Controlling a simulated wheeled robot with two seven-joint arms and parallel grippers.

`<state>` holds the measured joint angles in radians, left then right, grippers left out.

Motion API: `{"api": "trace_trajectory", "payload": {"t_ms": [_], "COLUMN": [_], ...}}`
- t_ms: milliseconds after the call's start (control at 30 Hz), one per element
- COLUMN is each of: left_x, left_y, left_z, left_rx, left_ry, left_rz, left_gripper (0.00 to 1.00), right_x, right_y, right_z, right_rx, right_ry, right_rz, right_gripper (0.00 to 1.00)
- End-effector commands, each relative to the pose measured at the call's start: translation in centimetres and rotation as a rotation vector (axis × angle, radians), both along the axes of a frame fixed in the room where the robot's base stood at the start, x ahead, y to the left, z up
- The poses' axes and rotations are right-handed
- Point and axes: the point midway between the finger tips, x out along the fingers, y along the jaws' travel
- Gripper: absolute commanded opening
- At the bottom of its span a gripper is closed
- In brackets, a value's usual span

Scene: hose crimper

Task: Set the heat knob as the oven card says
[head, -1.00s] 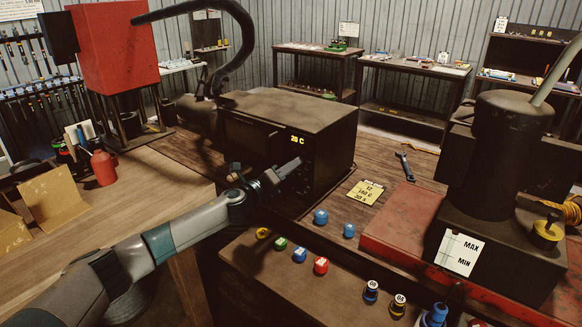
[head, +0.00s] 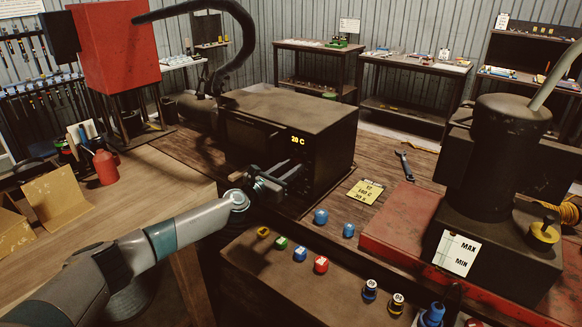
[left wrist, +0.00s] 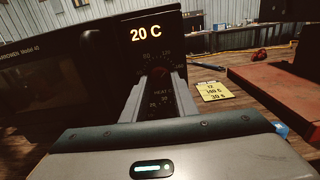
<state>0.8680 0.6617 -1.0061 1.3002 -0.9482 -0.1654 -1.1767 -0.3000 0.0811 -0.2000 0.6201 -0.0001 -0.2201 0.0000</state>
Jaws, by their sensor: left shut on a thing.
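The dark box oven (head: 290,105) stands on the bench, its display reading "20 C", also clear in the left wrist view (left wrist: 146,34). My left gripper (head: 300,172) is at the right part of the oven's front panel. In the left wrist view its fingers (left wrist: 161,80) are closed on the heat knob (left wrist: 160,71), at a dial with small numbers and the word HEAT below. The knob's pointer is too small to read. The yellow oven card (head: 364,191) lies right of the oven; its lines look like "12", a C value, perhaps 180, and "30 S" (left wrist: 214,91). My right gripper is out of view.
Several coloured knobs or caps (head: 300,254) sit on the front ledge. A blue wrench (head: 404,166) lies behind the card. A red base (head: 400,225) with a dark machine (head: 507,150) stands at the right. A red box (head: 112,45) stands at the back left.

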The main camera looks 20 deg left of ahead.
Motion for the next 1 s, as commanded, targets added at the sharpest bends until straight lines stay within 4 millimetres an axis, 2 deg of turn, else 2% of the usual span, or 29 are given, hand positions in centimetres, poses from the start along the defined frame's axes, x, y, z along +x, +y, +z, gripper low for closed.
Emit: {"api": "trace_trajectory", "payload": {"t_ms": [300, 767, 800, 833, 1000], "left_x": [-0.07, -0.07, -0.07, -0.07, -0.03], "left_y": [-0.02, -0.03, -0.03, -0.03, 0.00], "left_z": [-0.29, -0.34, -0.34, -0.32, -0.18], "left_rx": [0.117, 0.130, 0.130, 0.129, 0.129], "left_ry": [-0.038, -0.042, -0.042, -0.043, -0.044], "left_rz": [-0.002, -0.002, -0.002, -0.002, -0.001], "left_gripper": [0.04, 0.04, 0.36, 0.43, 0.44], "right_x": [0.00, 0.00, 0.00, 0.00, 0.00], "right_y": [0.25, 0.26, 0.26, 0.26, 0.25], "right_z": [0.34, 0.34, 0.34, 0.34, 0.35], "right_rx": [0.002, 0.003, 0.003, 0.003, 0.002], "right_ry": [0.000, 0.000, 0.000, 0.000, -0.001], "right_rz": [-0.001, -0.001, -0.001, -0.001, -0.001], "right_gripper": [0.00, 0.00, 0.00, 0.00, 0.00]}}
